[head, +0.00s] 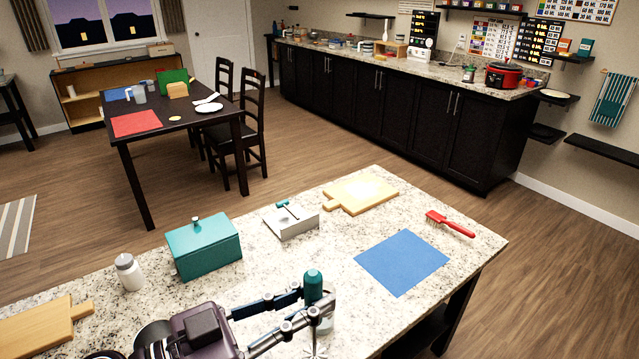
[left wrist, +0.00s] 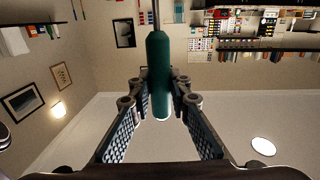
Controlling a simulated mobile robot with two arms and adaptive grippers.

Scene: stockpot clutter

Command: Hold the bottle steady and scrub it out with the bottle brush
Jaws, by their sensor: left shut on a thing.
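My left gripper (head: 312,303) is shut on the teal handle of the bottle brush (head: 314,286), above the granite counter (head: 350,225). In the head view the handle is upright, with a thin shaft and pale bristles below the fingers. In the left wrist view the brush (left wrist: 158,75) lies between the two finger pads (left wrist: 160,105). A pale shape just behind the fingers is partly hidden, and I cannot tell what it is. A white bottle (head: 130,274) with a grey top stands upright at the counter's left, apart from the gripper. My right gripper is not in view.
A teal box (head: 205,250) and a white tray-like box (head: 292,222) stand behind the gripper. Cutting boards (head: 362,193) lie at the back and left. A blue mat (head: 402,263) and a red brush (head: 450,223) lie to the right. The counter between them is clear.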

